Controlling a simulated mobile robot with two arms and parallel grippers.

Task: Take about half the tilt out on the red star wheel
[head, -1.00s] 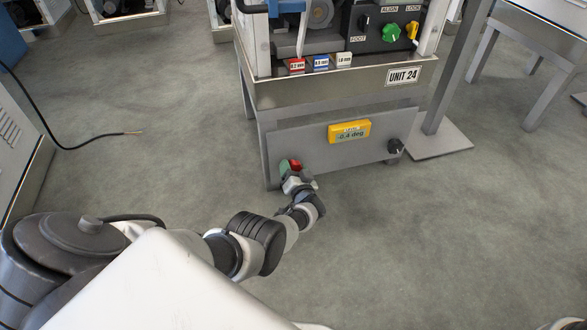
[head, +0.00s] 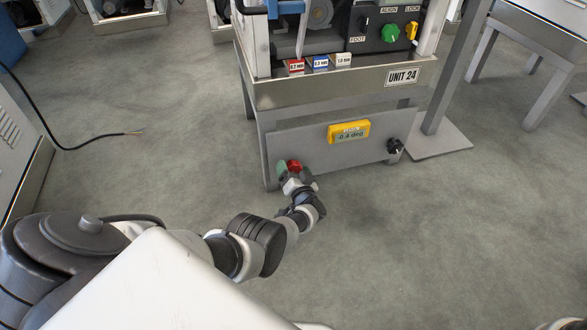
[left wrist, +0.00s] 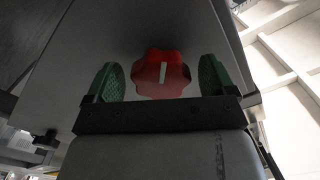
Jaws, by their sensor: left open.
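The red star wheel (head: 293,166) sits at the left end of the grey lower panel of UNIT 24. In the left wrist view the red star wheel (left wrist: 161,74) is lobed, with a pale upright mark on its face. My left gripper (head: 289,168) is at the wheel. Its green finger pads stand on either side of the wheel in the left wrist view (left wrist: 160,82), with a gap on each side. It is open. The yellow tilt display (head: 349,132) on the panel reads about -0.4 deg; the small digits are blurred. My right gripper is not in view.
A black knob (head: 395,146) is at the panel's right end. Above are a green knob (head: 390,33), a yellow lock handle (head: 411,30) and several coloured thickness blocks (head: 320,63). A loose cable (head: 88,146) lies on the left floor. The floor in front is clear.

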